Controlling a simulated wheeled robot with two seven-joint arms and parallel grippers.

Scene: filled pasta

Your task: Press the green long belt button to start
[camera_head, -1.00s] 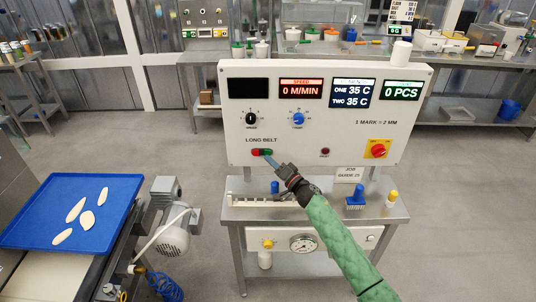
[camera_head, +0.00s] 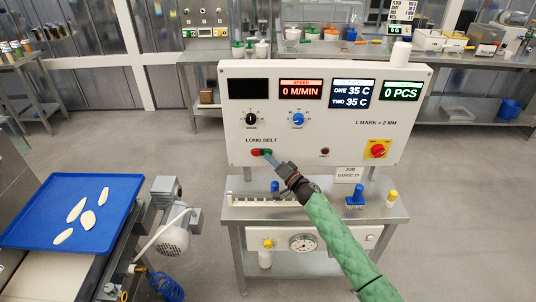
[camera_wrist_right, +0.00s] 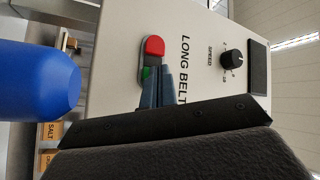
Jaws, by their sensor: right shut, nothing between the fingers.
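The long belt switch on the white control panel (camera_head: 340,140) has a red button (camera_head: 256,152) and a green button (camera_head: 266,152) side by side, under the "LONG BELT" label. My right gripper (camera_head: 271,157) is shut and empty, with its fingertips at the green button. In the right wrist view, the shut fingertips (camera_wrist_right: 161,72) overlap the green button (camera_wrist_right: 147,73), and the red button (camera_wrist_right: 154,46) is clear of them. Whether the tips touch or press the green button cannot be told. My left gripper is not in view.
A blue tray (camera_head: 30,215) with several pale dough pieces stands at the left beside a motor (camera_head: 168,238). A steel table (camera_head: 235,212) below the panel carries a blue-handled stamp (camera_head: 355,194). A blue rounded object (camera_wrist_right: 40,82) fills the left of the right wrist view.

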